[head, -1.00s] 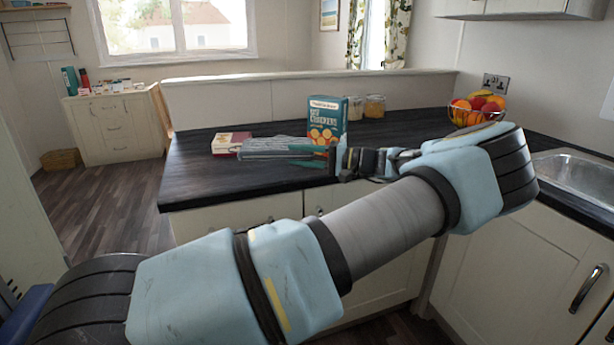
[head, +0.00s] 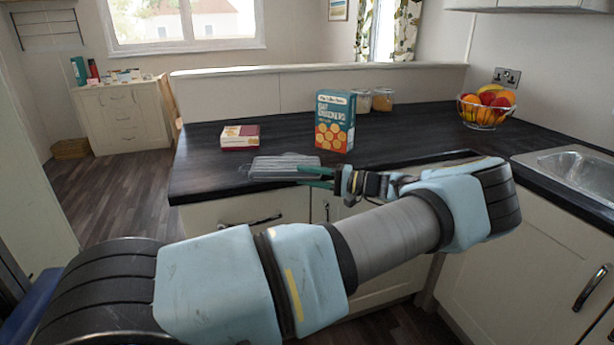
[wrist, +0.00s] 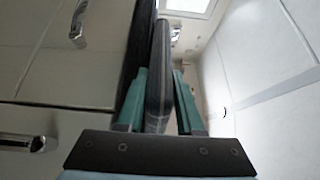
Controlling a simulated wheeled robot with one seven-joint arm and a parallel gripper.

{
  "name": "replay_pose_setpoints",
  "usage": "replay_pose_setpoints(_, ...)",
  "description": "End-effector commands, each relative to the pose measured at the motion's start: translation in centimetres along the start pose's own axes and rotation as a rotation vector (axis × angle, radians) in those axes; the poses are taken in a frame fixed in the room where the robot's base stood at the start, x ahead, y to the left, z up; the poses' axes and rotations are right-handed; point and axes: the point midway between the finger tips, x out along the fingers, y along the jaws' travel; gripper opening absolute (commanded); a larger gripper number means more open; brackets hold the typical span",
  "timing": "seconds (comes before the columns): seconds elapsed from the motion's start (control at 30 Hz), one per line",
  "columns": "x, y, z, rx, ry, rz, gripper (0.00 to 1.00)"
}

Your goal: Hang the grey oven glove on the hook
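The grey oven glove (head: 284,168) is held out flat to the left of my gripper (head: 322,178) in the head view. It appears near the front edge of the dark counter; I cannot tell whether it touches the counter. In the wrist view the glove (wrist: 158,75) stands edge-on between the two green fingers of my gripper (wrist: 159,82), which are closed around it. I cannot make out the hook in either view.
A teal cracker box (head: 334,122) and a small red and white box (head: 240,137) stand on the counter (head: 215,178). Jars (head: 382,100) are behind, and a fruit bowl (head: 487,106) and sink (head: 575,172) are right. Cupboard fronts lie below.

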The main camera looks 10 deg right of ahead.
Motion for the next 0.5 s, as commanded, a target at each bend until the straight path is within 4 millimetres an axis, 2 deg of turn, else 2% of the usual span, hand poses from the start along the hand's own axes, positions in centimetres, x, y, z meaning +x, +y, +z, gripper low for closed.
replay_pose_setpoints(0.03,0.01,0.02,0.00,0.000,0.000,0.000,0.40)
replay_pose_setpoints(0.27,0.01,-0.01,0.00,0.000,0.000,0.000,0.66)
replay_pose_setpoints(0.5,0.01,-0.04,0.00,0.000,0.000,0.000,0.66)
